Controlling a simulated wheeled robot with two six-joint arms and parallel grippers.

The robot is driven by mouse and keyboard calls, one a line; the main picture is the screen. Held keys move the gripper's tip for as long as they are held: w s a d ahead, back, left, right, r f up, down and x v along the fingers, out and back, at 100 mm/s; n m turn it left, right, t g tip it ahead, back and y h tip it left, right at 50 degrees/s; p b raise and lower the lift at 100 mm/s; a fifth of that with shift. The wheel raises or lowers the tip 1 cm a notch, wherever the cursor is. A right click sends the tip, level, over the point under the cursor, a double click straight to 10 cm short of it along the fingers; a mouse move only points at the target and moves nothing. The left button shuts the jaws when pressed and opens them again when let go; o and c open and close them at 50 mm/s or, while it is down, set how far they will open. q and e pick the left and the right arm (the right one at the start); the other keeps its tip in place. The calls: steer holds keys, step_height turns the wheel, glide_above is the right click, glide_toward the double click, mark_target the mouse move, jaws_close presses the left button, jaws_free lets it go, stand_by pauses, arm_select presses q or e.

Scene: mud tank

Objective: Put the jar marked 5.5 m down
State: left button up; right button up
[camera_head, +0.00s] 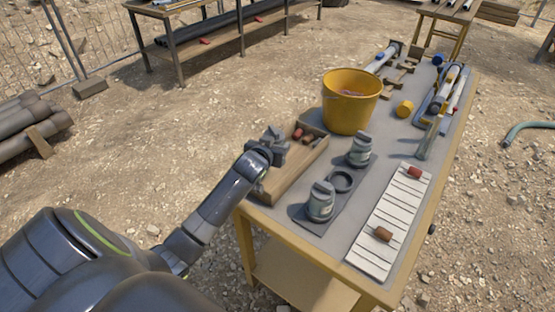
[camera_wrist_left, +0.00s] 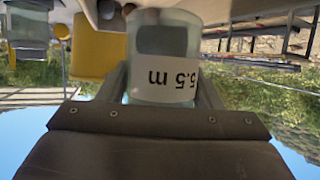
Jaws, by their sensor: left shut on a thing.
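The jar marked 5.5 m (camera_wrist_left: 162,58) is clear with a white label and fills the middle of the left wrist view, where the label reads upside down. My left gripper (camera_head: 275,148) is shut on it, a finger on each side. A dark mat (camera_head: 325,222) on the table holds an empty round ring (camera_head: 342,182) between two grey-lidded jars, a near one (camera_head: 320,203) and a far one (camera_head: 360,151). My right gripper is out of view.
A yellow bucket (camera_head: 351,105) stands behind the tray. Bare grey tabletop (camera_head: 392,150) shows between the far jar and the board.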

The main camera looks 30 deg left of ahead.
arm_select(q)
steer(key=shift+f, duration=2.85)
steer(key=shift+f, duration=0.1)
steer(key=o, duration=1.2)
steer(key=shift+f, duration=0.1)
steer(key=shift+r, duration=0.25)
steer(key=v, duration=1.2)
steer(key=shift+f, duration=0.15)
steer(key=shift+s, duration=0.1)
